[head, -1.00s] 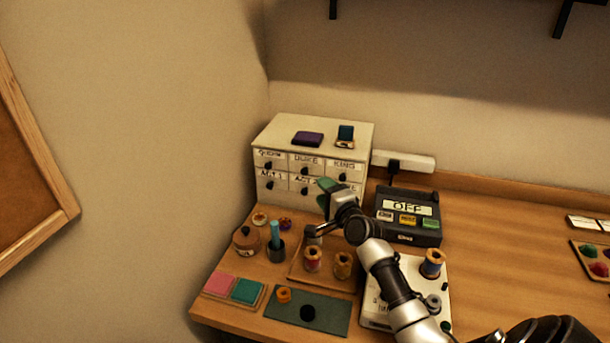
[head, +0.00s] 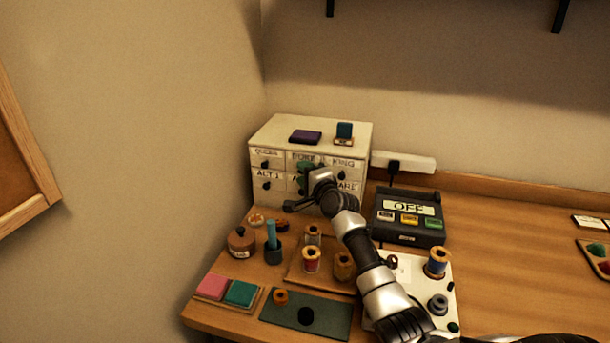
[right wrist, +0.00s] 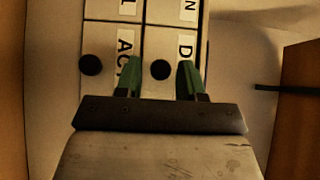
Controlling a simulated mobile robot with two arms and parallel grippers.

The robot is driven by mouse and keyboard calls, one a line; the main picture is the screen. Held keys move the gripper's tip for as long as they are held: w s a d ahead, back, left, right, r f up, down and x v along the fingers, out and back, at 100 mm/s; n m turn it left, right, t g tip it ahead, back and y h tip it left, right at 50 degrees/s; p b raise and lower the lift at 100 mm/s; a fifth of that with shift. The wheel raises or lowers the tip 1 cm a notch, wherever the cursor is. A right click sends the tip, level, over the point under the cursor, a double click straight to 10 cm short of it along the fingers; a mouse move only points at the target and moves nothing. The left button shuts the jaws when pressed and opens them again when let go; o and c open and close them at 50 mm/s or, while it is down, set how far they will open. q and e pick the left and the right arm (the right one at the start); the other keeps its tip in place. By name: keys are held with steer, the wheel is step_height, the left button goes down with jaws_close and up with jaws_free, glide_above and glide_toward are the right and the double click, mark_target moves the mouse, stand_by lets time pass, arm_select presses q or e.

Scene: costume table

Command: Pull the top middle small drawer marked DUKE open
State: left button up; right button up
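The white drawer cabinet (head: 262,206) stands at the back left of the table with two rows of small drawers. The top middle drawer marked DUKE (head: 300,155) is closed, its front partly covered by my right gripper. In the right wrist view the picture is turned sideways, and the DUKE label (right wrist: 186,46) shows only its D. The dark round DUKE knob (right wrist: 160,69) lies between the green fingertips. My right gripper (right wrist: 161,78) is open with a finger on either side of the knob; contact cannot be told. My left gripper is not in view.
Thread spools (head: 311,260) and a brown jar (head: 242,245) stand in front. Another knob (right wrist: 91,65) is beside the fingers.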

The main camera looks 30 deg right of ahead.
jaws_close()
steer(key=s+a+p, duration=0.7)
steer(key=a+p, duration=0.2)
steer(key=shift+s, duration=0.4)
steer(key=shift+a, duration=0.1)
steer(key=shift+o, duration=1.2)
jaws_free()
steer(key=s+b, duration=0.1)
steer(key=s, duration=0.9)
steer(key=shift+s+a, duration=0.35)
steer(key=shift+a, duration=0.05)
